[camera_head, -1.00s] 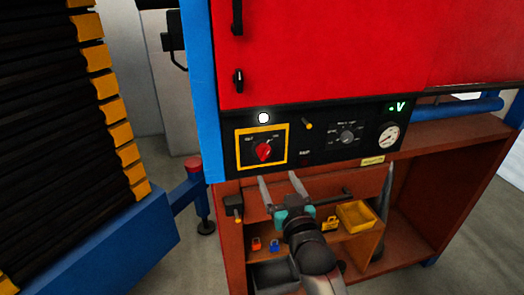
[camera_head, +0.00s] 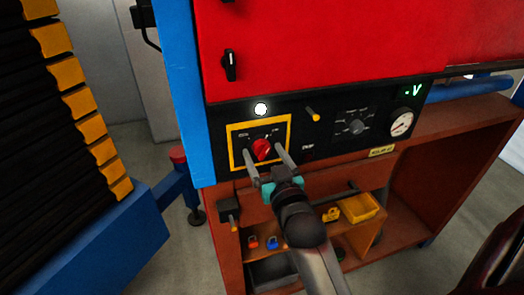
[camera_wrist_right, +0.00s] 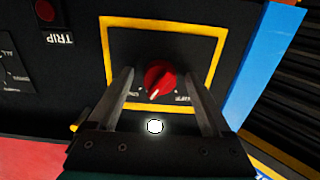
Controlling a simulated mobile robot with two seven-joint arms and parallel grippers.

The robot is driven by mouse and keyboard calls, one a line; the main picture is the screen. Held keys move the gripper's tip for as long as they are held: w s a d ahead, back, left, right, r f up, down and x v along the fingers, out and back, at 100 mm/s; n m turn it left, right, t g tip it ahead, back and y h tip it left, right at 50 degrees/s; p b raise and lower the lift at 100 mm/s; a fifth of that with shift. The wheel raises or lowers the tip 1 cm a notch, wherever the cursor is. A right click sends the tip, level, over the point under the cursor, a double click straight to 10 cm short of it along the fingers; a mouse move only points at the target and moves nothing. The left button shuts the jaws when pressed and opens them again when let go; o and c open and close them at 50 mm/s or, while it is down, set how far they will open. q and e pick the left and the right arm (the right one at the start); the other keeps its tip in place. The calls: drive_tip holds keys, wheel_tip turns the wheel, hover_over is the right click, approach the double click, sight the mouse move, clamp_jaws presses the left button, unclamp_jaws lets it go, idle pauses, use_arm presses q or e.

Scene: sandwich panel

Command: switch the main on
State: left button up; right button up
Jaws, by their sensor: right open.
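The main switch is a red rotary knob (camera_head: 262,149) on a dark plate with a yellow frame (camera_head: 232,146), at the left of the black control panel. In the right wrist view the red knob (camera_wrist_right: 159,79) has a pale pointer mark, with small lettering on both sides of it. My right gripper (camera_head: 265,157) is open, its two fingers on either side of the knob in the picture. In the right wrist view the fingers (camera_wrist_right: 160,82) flank the knob with gaps on both sides; I see no contact. My left gripper is out of view.
A lit white lamp (camera_head: 261,109) sits above the yellow frame. A yellow-tipped lever (camera_head: 313,114), a selector dial (camera_head: 356,126) and a round gauge (camera_head: 402,123) are to the right. A wooden shelf with a yellow bin (camera_head: 359,207) and small padlocks is below.

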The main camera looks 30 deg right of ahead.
drive_tip(key=shift+s, duration=0.1)
drive_tip(key=shift+c, duration=1.1)
clamp_jaws()
drive_tip(key=shift+r+m+p, duration=0.25)
drive_tip(key=shift+m+p, duration=0.35)
drive_tip(key=shift+p, duration=0.4)
drive_tip(key=shift+f+m+p, duration=0.1)
drive_tip(key=shift+m+p, duration=0.75)
drive_tip(key=shift+m, duration=0.15)
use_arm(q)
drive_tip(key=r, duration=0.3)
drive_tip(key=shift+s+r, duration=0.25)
use_arm(e)
drive_tip(key=shift+o, duration=1.1)
unclamp_jaws()
drive_tip(key=shift+f, duration=0.1)
